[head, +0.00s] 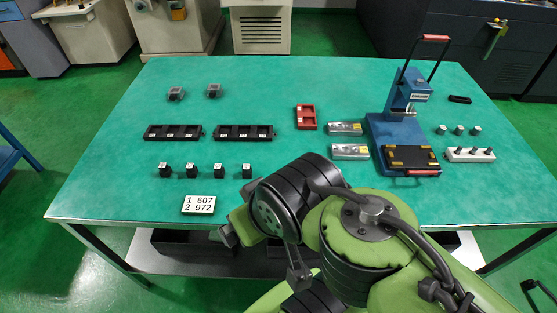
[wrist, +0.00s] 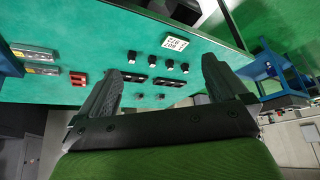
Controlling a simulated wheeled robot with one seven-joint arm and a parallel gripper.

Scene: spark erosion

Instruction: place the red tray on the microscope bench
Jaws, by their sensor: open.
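The red tray (head: 306,117) is a small red block with compartments. It lies on the green-topped table (head: 110,110), right of the middle, and shows at the left in the wrist view (wrist: 78,79). My gripper (wrist: 163,68) is open, with nothing between its two dark fingers. It is at the table's front edge, well apart from the red tray, and my arm fills the lower right of the head view. I cannot make out a microscope or a bench marked for one.
A blue hand press (head: 395,125) stands right of the tray. Two silver boxes (head: 346,129) lie between them. Two black racks (head: 245,132), several black cubes (head: 218,170) and a number card (head: 198,204) are to the left. Machines stand behind the table. The table's left end is clear.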

